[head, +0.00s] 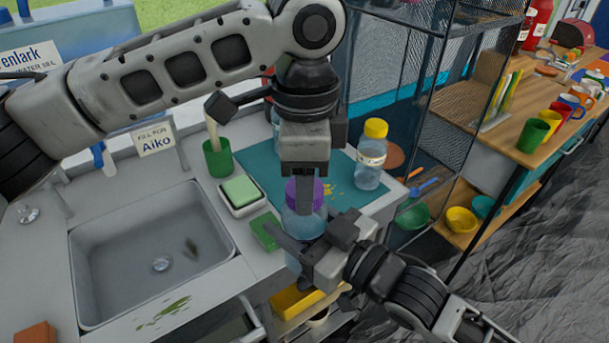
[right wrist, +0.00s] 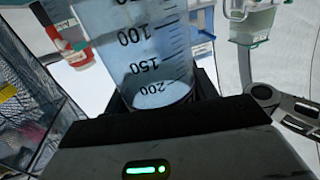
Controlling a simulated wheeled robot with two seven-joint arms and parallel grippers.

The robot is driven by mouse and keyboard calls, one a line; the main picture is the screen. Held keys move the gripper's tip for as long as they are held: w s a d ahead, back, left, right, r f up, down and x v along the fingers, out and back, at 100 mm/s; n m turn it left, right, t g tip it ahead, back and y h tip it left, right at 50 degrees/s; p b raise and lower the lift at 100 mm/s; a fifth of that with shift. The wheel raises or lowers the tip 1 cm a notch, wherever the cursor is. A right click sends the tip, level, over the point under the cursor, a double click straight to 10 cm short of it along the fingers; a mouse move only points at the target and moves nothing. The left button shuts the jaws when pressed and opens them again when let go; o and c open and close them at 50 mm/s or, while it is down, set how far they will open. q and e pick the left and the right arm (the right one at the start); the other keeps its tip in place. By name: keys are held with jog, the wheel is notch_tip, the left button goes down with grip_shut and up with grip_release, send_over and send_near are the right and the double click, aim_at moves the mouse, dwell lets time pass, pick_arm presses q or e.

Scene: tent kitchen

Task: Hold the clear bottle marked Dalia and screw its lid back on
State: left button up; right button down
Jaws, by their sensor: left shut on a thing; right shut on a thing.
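A clear bottle (head: 297,222) stands upright at the front edge of the counter, with a purple lid (head: 319,190) at its top. No name on it is readable from here. My left gripper (head: 304,196) points straight down from above and is shut on the purple lid. I cannot tell whether the lid is seated on the neck, as the fingers hide it. My right gripper (head: 302,243) comes from the lower right and is shut on the bottle's body. In the right wrist view the clear bottle (right wrist: 158,55) fills the jaws and shows printed volume marks.
A yellow-capped bottle (head: 370,172) stands to the right on the teal mat (head: 262,165). A green sponge on a dish (head: 242,208), a green cup (head: 217,160) and the sink (head: 150,225) lie left. A mesh rack (head: 405,90) stands to the right.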

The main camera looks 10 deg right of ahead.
pick_arm(q)
jog(key=o, duration=1.1)
jog(key=shift+o, duration=0.2)
notch_tip(320, 180, up, 12)
